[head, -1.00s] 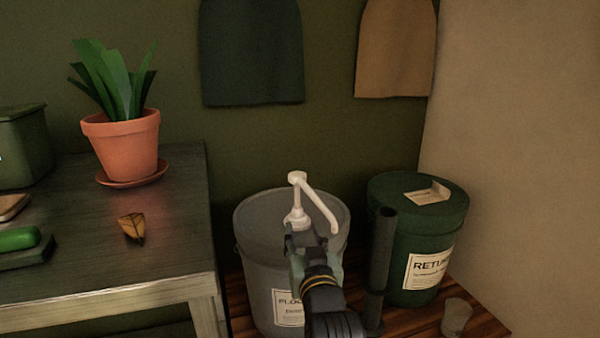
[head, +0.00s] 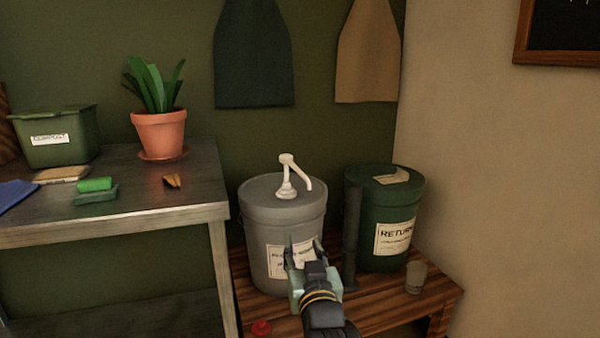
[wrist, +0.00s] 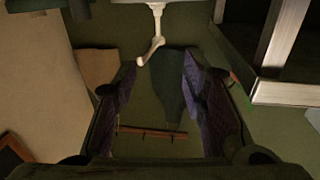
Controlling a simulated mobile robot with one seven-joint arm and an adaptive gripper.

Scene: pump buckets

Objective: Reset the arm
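My gripper (head: 303,252) is in front of the grey bucket (head: 305,222) in the head view, its fingers overlapping the bucket's label. It is open, and nothing shows between the fingers. A white pump (head: 287,180) with a bent spout stands upright on the grey bucket's lid, above and apart from my gripper. In the wrist view my two fingers (wrist: 160,90) are spread at the left and right, and the pump (wrist: 157,30) hangs from the top of the upside-down picture, beyond the fingers.
A green bucket (head: 405,210) and a small cup (head: 416,277) stand to the right on the wooden platform (head: 385,311). A red item (head: 261,328) lies at its front. A table (head: 130,209) with a potted plant (head: 160,135) is at left. Aprons (head: 252,60) hang behind.

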